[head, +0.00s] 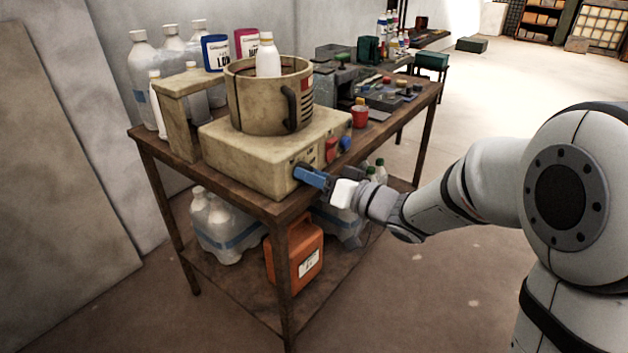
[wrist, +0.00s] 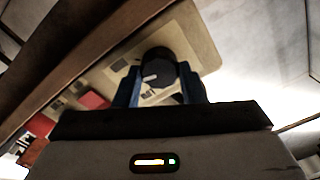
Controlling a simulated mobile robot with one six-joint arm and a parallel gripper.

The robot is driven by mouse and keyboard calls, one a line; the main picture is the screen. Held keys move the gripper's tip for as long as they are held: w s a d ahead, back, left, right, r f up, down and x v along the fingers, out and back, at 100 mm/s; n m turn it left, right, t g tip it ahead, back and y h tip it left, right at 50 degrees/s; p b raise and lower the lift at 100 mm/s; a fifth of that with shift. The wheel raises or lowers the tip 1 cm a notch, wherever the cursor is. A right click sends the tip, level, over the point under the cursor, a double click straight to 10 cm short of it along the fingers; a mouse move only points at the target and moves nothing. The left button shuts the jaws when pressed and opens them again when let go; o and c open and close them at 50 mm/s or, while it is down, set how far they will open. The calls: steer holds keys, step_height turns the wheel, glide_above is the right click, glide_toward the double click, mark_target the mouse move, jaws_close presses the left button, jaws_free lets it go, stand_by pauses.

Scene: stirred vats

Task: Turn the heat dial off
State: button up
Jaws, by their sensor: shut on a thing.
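The heat dial (wrist: 158,72) is a dark round knob with a pale pointer mark, on the front panel of the beige heater base (head: 245,160). In the wrist view it sits between the two blue fingers of my gripper (wrist: 160,88), which is shut on it. In the head view my gripper (head: 308,177) is at the near end of the panel and hides the dial. A beige vat (head: 260,105) with a black side handle stands on the base, with a white bottle (head: 267,58) in it.
An orange canister (head: 294,258) is on the lower shelf. The floor at right is open.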

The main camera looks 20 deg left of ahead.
steer(key=shift+n+b, duration=7)
steer(key=shift+n, duration=3.4)
steer(key=o, duration=1)
steer(key=p+v, duration=0.2)
steer(key=v, duration=0.5)
steer(key=shift+s+d, duration=0.15)
steer(key=shift+d, duration=0.2)
